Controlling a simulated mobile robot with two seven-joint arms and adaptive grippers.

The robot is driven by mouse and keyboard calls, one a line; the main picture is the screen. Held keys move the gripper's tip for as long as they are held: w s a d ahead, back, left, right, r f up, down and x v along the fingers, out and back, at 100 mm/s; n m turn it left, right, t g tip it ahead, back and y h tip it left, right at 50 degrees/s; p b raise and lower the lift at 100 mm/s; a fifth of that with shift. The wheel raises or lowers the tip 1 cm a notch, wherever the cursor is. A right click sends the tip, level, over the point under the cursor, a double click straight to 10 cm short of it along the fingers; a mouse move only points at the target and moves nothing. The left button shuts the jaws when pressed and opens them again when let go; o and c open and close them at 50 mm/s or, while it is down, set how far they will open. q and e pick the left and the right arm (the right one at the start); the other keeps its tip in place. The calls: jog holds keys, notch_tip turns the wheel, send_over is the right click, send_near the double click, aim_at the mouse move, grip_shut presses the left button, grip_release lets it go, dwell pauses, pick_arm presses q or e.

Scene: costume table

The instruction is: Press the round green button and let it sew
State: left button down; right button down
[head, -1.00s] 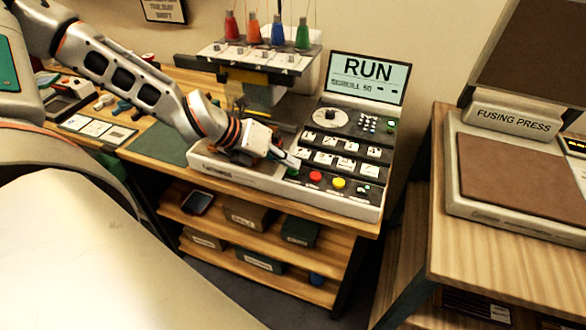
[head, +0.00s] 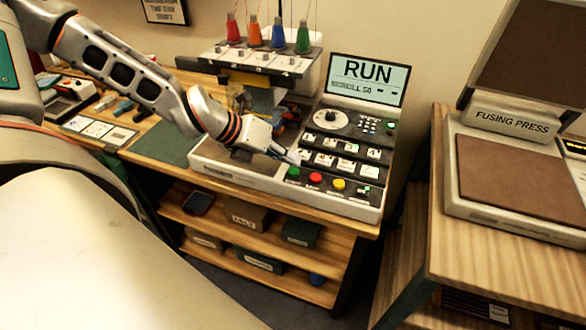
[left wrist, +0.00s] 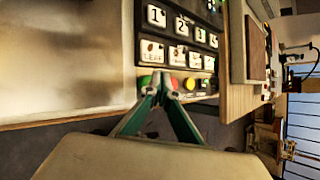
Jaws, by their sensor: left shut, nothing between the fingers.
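The round green button (head: 293,173) sits at the left end of a row on the sewing machine's control panel (head: 345,122), beside a red button (head: 316,179) and a yellow button (head: 339,184). My left gripper (head: 296,161) is shut and empty, with its tip just above and behind the green button, apart from it in the head view. In the left wrist view the closed fingertips (left wrist: 160,78) lie over the button row and partly cover the green button (left wrist: 145,82). The screen (head: 368,77) reads RUN. My right gripper is not in view.
Coloured thread cones (head: 278,34) stand on the machine head behind my left forearm. A fusing press (head: 512,121) stands on a wooden table to the right, across a gap. Shelves with boxes (head: 250,215) are below the machine.

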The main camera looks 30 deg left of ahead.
aim_at(290, 171)
pick_arm(q)
jog(key=shift+r+p, duration=1.5)
jog(key=shift+r, duration=1)
